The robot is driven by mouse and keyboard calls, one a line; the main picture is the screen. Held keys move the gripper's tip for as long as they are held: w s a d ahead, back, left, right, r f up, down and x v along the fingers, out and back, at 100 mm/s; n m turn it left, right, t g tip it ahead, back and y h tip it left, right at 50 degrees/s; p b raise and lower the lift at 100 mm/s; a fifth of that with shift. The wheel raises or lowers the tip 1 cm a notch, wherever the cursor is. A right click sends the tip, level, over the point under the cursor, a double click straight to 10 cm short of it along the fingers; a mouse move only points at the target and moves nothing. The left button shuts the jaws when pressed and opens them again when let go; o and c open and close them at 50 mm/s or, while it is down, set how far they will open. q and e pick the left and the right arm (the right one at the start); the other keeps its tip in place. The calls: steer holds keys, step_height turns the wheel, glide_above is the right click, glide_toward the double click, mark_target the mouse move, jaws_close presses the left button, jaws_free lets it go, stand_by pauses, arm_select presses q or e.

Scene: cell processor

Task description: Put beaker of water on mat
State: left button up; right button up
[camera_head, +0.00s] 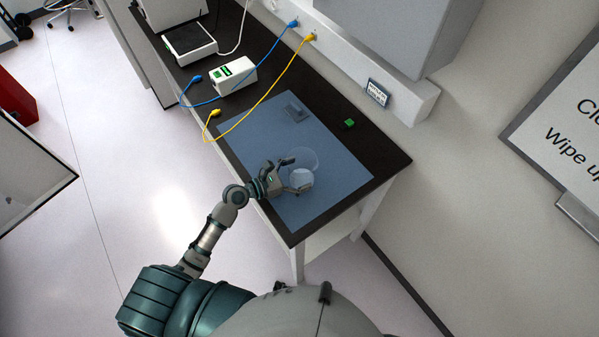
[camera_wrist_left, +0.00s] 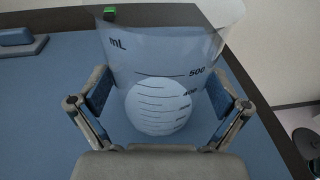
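The beaker of water (camera_head: 303,160) is clear glass and shows over the front half of the blue mat (camera_head: 335,165). In the left wrist view the beaker (camera_wrist_left: 165,55) fills the middle, upright, with "mL" and several graduation marks, and a pale round patch low inside it. My left gripper (camera_head: 296,174) reaches it from the left side; in the wrist view its two fingers (camera_wrist_left: 160,98) lie against opposite sides of the glass. I cannot tell whether its base touches the mat. My right gripper is not in view.
A small green block (camera_head: 349,124) lies on the dark bench (camera_head: 388,157) right of the mat. A flat grey-blue object (camera_head: 295,108) lies at the mat's far end. A white box (camera_head: 234,76) with blue and yellow cables (camera_head: 262,99) stands farther back.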

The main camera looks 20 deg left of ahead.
arm_select(q)
steer(key=shift+a, duration=0.15)
steer(key=shift+s+a, duration=0.25)
steer(key=b+v, duration=0.1)
steer(key=v, duration=1)
steer(key=shift+s+a+r, duration=0.1)
